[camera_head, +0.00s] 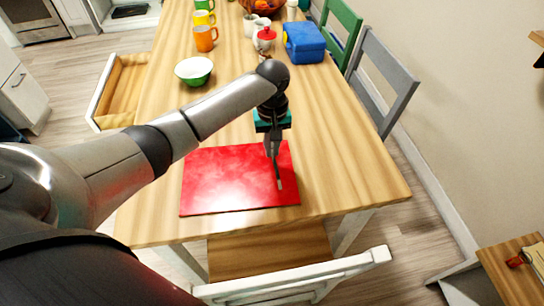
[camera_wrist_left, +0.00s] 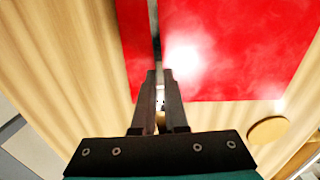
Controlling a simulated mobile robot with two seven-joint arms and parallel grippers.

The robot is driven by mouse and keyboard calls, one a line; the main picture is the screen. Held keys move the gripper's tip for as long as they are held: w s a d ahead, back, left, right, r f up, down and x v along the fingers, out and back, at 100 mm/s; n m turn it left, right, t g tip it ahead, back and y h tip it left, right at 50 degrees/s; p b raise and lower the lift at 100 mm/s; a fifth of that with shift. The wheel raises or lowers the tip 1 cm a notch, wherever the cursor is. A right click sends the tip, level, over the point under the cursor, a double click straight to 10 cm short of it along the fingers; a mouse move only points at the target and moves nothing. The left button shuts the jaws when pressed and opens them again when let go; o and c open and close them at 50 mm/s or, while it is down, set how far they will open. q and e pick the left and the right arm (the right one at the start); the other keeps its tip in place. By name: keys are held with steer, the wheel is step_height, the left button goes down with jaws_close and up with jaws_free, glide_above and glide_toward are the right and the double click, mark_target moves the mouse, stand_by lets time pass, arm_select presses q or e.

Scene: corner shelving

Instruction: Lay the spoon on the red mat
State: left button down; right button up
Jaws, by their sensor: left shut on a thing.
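The red mat (camera_head: 225,182) lies flat near the front end of the wooden table. It also shows in the left wrist view (camera_wrist_left: 240,50). My left gripper (camera_head: 273,152) points down over the mat's right part. It is shut on the spoon (camera_head: 280,183), a thin grey piece that reaches down from the fingertips over the mat. I cannot tell whether its lower end touches the mat. In the left wrist view, the fingers (camera_wrist_left: 158,78) close around it and a thin strip runs up past them. The spoon's bowl is not clear. My right gripper is not in view.
A white-and-green bowl (camera_head: 194,71), an orange mug (camera_head: 205,39) and a blue box (camera_head: 304,42) stand farther back on the table (camera_head: 340,150). A grey chair (camera_head: 385,75) is at the right and a white chair (camera_head: 300,279) at the front. The table right of the mat is clear.

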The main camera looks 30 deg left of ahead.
mark_target(272, 156)
arm_select(q)
step_height(272, 156, down, 3)
steer(key=shift+f+b, duration=0.2)
steer(key=shift+b, duration=0.3)
steer(key=c, duration=0.9)
jaws_free()
steer(key=shift+c, duration=0.2)
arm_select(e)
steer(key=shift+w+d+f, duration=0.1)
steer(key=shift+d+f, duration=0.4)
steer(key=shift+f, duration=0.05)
arm_select(q)
step_height(272, 156, up, 11)
steer(key=p, duration=0.4)
steer(key=shift+r, duration=0.65)
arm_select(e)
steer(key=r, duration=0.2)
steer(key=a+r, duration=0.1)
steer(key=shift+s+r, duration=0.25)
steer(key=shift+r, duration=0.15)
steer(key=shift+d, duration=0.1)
